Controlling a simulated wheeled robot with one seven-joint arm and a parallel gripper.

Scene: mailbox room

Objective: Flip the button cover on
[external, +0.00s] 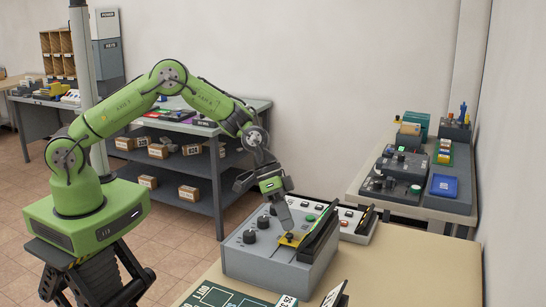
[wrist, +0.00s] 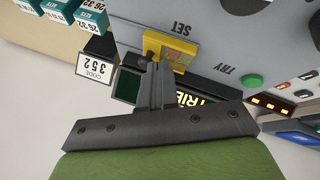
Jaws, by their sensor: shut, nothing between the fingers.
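The grey control box (external: 250,258) stands on the near table, with dark knobs on its top. A small yellow button cover (external: 290,240) sits on the top of the box near its front right. In the wrist view the yellow cover (wrist: 152,44) has a yellowish see-through part and lies beside the label SET. My gripper (external: 288,229) is shut and empty, pointing down at the cover. In the wrist view its fingertips (wrist: 155,66) are at the cover's edge; I cannot tell whether they touch. The fingers hide part of the cover.
A green button (wrist: 252,80) marked TRY is near the cover. A black slanted panel (external: 320,232) rises along the box's right side. The tabletop (external: 420,265) to the right is clear.

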